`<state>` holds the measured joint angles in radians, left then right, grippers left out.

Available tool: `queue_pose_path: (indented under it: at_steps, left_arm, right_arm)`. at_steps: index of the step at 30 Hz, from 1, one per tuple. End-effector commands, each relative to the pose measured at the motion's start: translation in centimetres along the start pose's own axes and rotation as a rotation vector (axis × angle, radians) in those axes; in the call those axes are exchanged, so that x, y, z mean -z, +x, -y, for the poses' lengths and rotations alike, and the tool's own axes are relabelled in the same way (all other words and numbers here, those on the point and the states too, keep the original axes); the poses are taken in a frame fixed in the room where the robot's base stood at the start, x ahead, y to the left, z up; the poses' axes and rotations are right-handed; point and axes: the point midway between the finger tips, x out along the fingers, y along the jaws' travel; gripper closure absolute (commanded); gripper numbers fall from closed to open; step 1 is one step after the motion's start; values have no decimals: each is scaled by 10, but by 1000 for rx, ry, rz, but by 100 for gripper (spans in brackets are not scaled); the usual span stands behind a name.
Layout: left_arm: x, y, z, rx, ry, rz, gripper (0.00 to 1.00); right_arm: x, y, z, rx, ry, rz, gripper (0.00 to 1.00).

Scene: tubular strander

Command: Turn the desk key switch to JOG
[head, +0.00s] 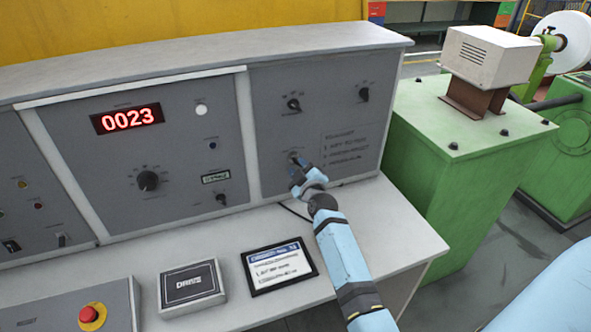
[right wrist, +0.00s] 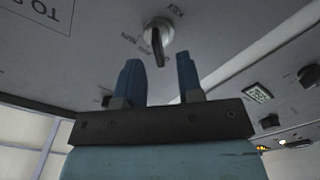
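The key switch (right wrist: 157,36) is a round silver lock with a dark key standing in it, on the grey desk panel (head: 345,130). The word KEY shows beside it; the position labels are too blurred to read surely. My right gripper (right wrist: 159,62) is open, its two blue fingers apart and pointing at the panel. The key lies ahead of the gap between the fingertips, and I see no contact. In the head view my right gripper (head: 296,168) is at the lower part of the right panel and partly covers the switch. My left gripper is out of view.
Other knobs (head: 293,104) and a red 0023 display (head: 128,118) are on the panels. On the desktop lie a black-framed card (head: 279,269), a grey box (head: 190,286) and a red emergency button (head: 92,316). A green machine housing (head: 465,150) stands right of the desk.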

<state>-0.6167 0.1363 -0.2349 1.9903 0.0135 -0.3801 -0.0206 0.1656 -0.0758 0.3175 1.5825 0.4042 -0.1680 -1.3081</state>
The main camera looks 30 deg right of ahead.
Motion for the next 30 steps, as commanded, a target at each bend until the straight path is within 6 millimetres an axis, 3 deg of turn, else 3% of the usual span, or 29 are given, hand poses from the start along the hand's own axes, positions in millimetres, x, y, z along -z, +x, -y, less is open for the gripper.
queue_pose_path:
  at_steps: [6,18,22,30]
  left_arm:
    - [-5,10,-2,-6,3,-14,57]
    - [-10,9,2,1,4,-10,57]
    - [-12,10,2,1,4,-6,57]
    - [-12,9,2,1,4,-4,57]
  right_arm:
    - [-1,27,1,0,3,0,66]
    - [0,33,0,0,1,0,66]
    - [0,33,0,0,1,0,96]
    - [0,33,-1,0,19,0,97]
